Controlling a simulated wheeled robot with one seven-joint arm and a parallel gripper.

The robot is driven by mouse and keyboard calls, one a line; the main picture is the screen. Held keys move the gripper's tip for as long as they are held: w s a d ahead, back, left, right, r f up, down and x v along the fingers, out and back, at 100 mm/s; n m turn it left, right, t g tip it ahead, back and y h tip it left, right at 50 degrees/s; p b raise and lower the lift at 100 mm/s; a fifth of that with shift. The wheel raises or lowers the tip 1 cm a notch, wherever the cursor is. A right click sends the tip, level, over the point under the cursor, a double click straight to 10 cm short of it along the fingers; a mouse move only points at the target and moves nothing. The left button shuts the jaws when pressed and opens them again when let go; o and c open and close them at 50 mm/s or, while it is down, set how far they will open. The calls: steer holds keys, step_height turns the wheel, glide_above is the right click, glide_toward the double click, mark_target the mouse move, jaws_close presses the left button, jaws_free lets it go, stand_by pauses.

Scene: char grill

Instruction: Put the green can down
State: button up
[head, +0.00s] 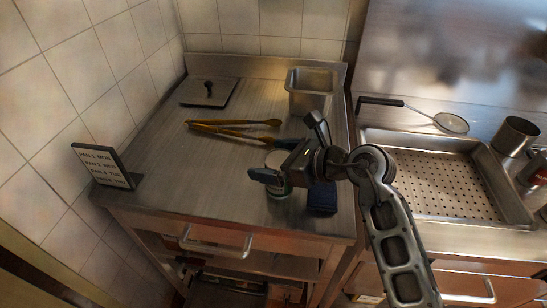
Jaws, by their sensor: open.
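The green can (278,189) is upright at the front right of the steel counter (160,165). Its pale top and part of its green side show; the rest is hidden by my gripper. Its base appears to rest on the counter. My gripper (275,160) is open, with one dark finger in front of the can and the other behind it. I cannot tell whether either finger touches it.
A dark blue block (322,199) lies just right of the can. Tongs (235,126) lie behind it. A steel container (311,92), a flat lid (208,92) and a small sign (103,166) stand farther off. The counter's left middle is clear.

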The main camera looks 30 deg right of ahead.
steer(key=shift+r, duration=0.2)
steer(key=b+v, duration=0.1)
steer(key=v, duration=1.1)
steer(key=shift+b, duration=0.4)
steer(key=shift+s+a+f, duration=0.1)
